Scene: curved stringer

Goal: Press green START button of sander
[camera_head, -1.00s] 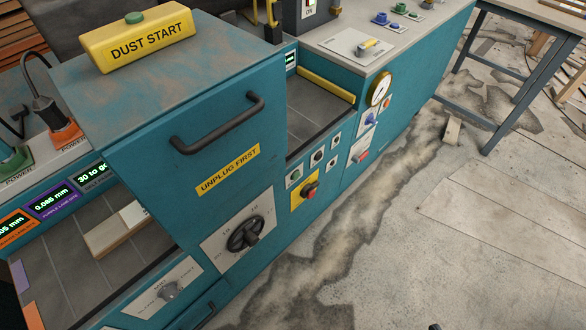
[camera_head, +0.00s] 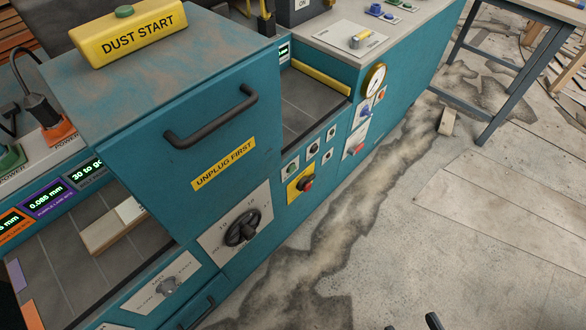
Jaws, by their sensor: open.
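The teal sander cabinet (camera_head: 120,160) fills the left and middle of the head view. Another green button (camera_head: 124,11) tops the yellow DUST START box (camera_head: 142,36) on the cabinet. Labels by the small front button are too small to read. My gripper (camera_head: 412,325) shows only as two dark, separated fingertips at the bottom edge, open and empty, over the floor and well apart from the buttons.
A black handle (camera_head: 212,118) and a rotary dial (camera_head: 242,230) stick out from the front. Dark small buttons (camera_head: 313,150), a gauge (camera_head: 374,79) and further controls lie to the right. A steel-legged table (camera_head: 510,85) stands at upper right. The floor (camera_head: 430,220) before the machine is mostly clear.

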